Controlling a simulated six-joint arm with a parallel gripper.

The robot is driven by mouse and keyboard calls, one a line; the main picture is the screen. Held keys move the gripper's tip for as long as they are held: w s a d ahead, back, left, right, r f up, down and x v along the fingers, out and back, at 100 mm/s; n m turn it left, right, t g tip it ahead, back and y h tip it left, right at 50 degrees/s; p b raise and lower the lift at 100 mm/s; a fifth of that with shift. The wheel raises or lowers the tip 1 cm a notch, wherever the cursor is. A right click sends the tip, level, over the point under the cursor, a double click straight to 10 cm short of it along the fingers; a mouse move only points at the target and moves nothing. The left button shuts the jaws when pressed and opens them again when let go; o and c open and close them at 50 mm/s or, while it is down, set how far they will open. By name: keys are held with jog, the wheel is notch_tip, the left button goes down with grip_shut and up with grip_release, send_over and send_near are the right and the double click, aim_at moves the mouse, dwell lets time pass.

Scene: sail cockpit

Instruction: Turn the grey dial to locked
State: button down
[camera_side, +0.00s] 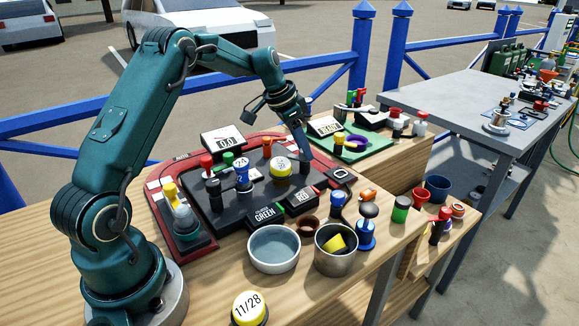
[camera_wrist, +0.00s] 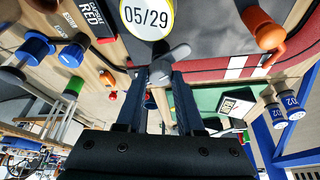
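A grey dial with a lever-like handle (camera_wrist: 172,62) shows at the tips of my gripper in the wrist view. Its handle lies aslant across the gap between the fingers. My gripper (camera_wrist: 163,73) has its two fingers apart, pointing at the dial. I cannot tell whether either finger touches it. In the side view my gripper (camera_side: 303,152) reaches down at the far right of the dark board (camera_side: 222,215), and the dial is hidden or too small to make out there. No readable locked mark shows.
A yellow-rimmed round piece marked 05/29 (camera_wrist: 147,15) stands close by the dial. An orange knob (camera_wrist: 262,28) and a block marked red (camera_wrist: 95,18) are near. A bowl (camera_side: 273,248), a metal cup (camera_side: 336,250) and several small items crowd the bench's front.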

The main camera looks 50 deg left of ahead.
jog(key=shift+d+n, duration=0.1)
jog(key=shift+n, duration=0.3)
jog(key=n+y, duration=0.1)
jog(key=n, duration=0.1)
jog(key=n+y, duration=0.1)
jog(key=n, duration=0.2)
jog(key=shift+d+r+n+y, duration=0.1)
jog(key=shift+d+n+y, duration=0.05)
jog(key=shift+n+y, duration=0.15)
jog(key=n+y, duration=0.1)
jog(key=n, duration=0.4)
jog(key=shift+w+g+y, duration=0.1)
jog(key=shift+g+y, duration=0.3)
jog(key=shift+n, duration=0.4)
jog(key=c, duration=0.5)
grip_release()
jog(key=v, duration=0.5)
jog(key=shift+d, duration=0.15)
